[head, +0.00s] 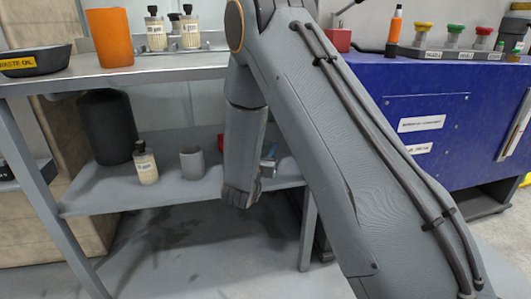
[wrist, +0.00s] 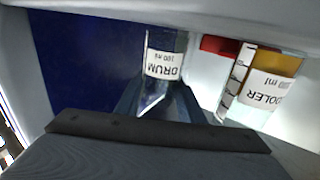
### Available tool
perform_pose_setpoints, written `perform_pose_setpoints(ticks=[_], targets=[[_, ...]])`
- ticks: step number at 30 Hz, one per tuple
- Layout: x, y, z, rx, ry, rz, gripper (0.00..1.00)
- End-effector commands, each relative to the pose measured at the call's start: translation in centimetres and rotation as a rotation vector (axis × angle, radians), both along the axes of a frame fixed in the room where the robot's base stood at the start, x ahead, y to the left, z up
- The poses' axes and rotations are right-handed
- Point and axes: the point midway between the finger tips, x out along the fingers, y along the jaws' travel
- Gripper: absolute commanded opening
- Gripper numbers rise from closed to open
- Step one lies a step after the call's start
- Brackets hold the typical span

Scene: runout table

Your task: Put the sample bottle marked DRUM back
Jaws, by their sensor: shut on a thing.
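In the wrist view the sample bottle marked DRUM (wrist: 164,66) is clear glass with a white label that reads upside down. It sits between the fingers of my gripper (wrist: 160,102), which is shut on it. In the head view my gripper (head: 269,163) is partly hidden behind my arm, low down by the right part of the lower shelf (head: 225,187). I cannot make out the DRUM bottle there. A bottle with amber contents and a label ending in "OOLER" (wrist: 272,88) stands to the right of it in the wrist view, apart from it.
The lower shelf holds a labelled bottle (head: 146,164), a grey cup (head: 192,163) and a black canister (head: 107,127). The worktop above holds a waste oil pan (head: 35,61), an orange cylinder (head: 110,38) and labelled bottles (head: 156,33).

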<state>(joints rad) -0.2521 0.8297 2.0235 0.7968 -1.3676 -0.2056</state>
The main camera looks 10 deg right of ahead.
Motion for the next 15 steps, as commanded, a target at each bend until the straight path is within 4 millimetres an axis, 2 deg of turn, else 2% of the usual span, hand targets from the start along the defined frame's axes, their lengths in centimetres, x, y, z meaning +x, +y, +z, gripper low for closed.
perform_pose_setpoints(ticks=[1, 12, 13, 15], targets=[[0.06, 0.02, -0.47, -0.001, -0.001, 0.0, 0.13], [0.01, 0.0, -0.73, -0.001, -0.001, 0.0, 0.13], [0.01, 0.0, -0.67, -0.001, -0.001, 0.0, 0.4], [0.01, 0.0, -0.64, 0.0, -0.001, 0.0, 0.52]])
